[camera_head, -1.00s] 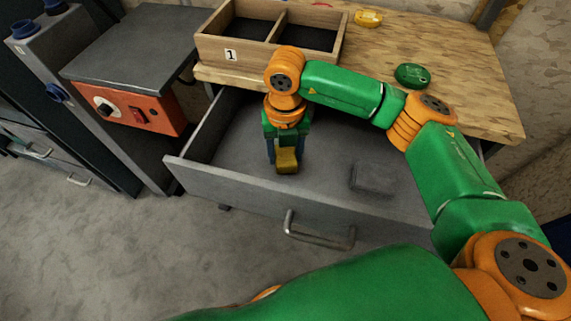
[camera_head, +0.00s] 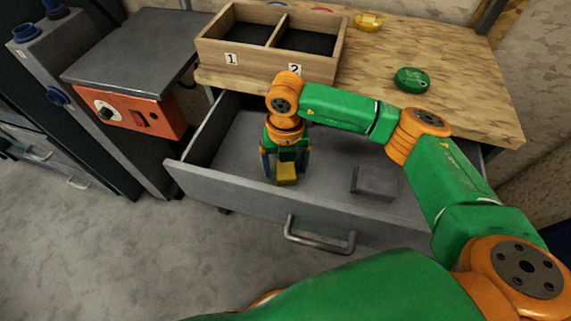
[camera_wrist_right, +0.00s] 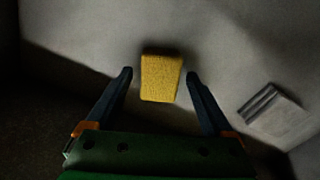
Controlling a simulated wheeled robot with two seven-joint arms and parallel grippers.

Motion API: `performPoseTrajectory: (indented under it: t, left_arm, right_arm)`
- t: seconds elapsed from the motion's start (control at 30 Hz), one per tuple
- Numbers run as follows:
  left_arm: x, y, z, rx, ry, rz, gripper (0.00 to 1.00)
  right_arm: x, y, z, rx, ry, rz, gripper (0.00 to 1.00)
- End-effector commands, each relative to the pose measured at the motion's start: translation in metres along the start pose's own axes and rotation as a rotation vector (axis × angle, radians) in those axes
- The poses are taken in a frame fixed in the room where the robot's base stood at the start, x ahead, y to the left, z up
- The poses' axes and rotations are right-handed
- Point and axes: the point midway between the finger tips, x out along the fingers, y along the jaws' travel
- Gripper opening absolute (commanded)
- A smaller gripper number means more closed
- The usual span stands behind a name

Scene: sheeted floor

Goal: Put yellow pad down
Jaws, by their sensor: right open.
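The yellow pad (camera_head: 287,173) is a small yellow block inside the open grey drawer (camera_head: 235,190). In the right wrist view the pad (camera_wrist_right: 160,78) sits between my spread fingers with a gap on each side. My right gripper (camera_head: 285,170) reaches down into the drawer over the pad, and it is open in the wrist view (camera_wrist_right: 160,85). The pad appears to lie on the drawer floor. My left gripper does not show in either view.
A grey block (camera_head: 376,182) lies in the drawer to the right. Above the drawer, a wooden table (camera_head: 455,90) holds a two-part wooden box (camera_head: 325,68), a green object (camera_head: 411,79) and a yellow object (camera_head: 368,21). An orange control box (camera_head: 135,112) stands at left.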

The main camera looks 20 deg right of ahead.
Motion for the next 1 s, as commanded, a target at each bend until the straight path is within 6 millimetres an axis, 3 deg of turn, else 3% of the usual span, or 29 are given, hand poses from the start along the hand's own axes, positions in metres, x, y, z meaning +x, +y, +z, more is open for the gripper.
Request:
performPoseTrajectory:
  t: [0.3, 0.43, 0.6, 1.0]
  left_arm:
    - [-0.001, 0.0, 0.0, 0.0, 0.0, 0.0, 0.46]
    - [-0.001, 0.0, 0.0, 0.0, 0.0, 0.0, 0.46]
    - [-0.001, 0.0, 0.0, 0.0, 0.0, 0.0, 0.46]
    - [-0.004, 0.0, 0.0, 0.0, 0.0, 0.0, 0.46]
  right_arm:
    - [-0.084, 0.001, 0.001, 0.0, -0.007, 0.003, 0.86]
    - [-0.108, 0.0, 0.001, 0.0, -0.004, 0.002, 0.86]
    - [-0.12, 0.0, 0.0, 0.0, -0.001, 0.001, 0.86]
    - [-0.122, 0.0, 0.0, 0.0, -0.001, 0.001, 0.86]
